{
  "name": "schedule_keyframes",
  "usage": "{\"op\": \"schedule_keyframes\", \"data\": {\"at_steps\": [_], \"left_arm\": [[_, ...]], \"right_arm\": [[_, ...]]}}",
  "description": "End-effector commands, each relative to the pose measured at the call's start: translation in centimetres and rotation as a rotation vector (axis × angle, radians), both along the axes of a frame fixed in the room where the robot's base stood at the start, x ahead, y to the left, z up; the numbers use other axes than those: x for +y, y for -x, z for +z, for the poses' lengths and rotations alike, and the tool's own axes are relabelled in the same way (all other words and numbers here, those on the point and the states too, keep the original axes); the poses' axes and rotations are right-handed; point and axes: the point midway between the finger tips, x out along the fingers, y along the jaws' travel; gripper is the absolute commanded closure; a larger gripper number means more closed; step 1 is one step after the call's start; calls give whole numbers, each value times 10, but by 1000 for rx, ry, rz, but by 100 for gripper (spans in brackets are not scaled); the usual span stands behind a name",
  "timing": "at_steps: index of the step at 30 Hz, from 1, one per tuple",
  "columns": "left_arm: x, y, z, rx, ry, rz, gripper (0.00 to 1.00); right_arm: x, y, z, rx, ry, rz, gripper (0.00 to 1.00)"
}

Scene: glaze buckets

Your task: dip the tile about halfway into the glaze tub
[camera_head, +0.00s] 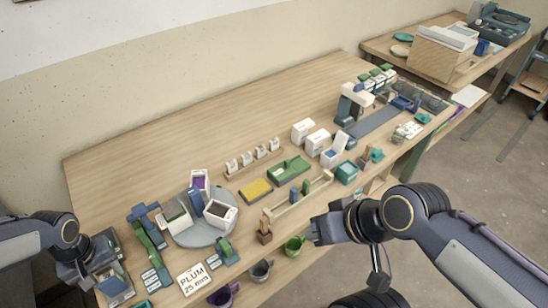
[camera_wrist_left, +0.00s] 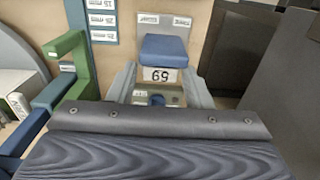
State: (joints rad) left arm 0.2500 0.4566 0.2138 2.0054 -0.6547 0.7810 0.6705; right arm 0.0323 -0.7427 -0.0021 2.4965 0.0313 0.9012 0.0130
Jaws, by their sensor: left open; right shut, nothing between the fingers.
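Three white tubs stand on a grey round turntable (camera_head: 205,240): one with purple inside (camera_head: 199,180), one with dark green inside (camera_head: 177,222), one with dark reddish inside (camera_head: 220,213). A card (camera_head: 192,279) in front reads "PLUM 25 mm". Several small white upright pieces (camera_head: 247,160) stand in a wooden rack; I cannot tell whether one is the tile. My right gripper (camera_head: 312,233) is shut and empty near the front edge.
A green cup (camera_head: 294,245), a grey cup (camera_head: 261,270) and a purple cup (camera_head: 223,294) sit along the front edge. A green and blue fixture (camera_head: 147,240) stands between my left gripper and the turntable. The table's back left is clear.

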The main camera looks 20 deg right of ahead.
Motion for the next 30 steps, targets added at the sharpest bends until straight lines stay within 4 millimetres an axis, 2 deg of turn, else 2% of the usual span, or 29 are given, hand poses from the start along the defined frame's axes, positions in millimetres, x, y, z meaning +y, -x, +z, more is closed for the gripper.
{"op": "schedule_keyframes", "data": {"at_steps": [2, 9, 16, 30], "left_arm": [[0, 0, 0, 0, 0, 0, 57], [0, 0, 0, 0, 0, 0, 89], [0, 0, 6, 0, 0, 0, 90], [0, 0, 40, -1, 0, 1, 90]], "right_arm": [[0, 0, 0, 0, 0, 0, 100], [0, 0, 0, 0, 0, 0, 100], [0, 0, 5, 0, 0, 0, 100], [0, 0, 28, 0, 0, 0, 100]]}}
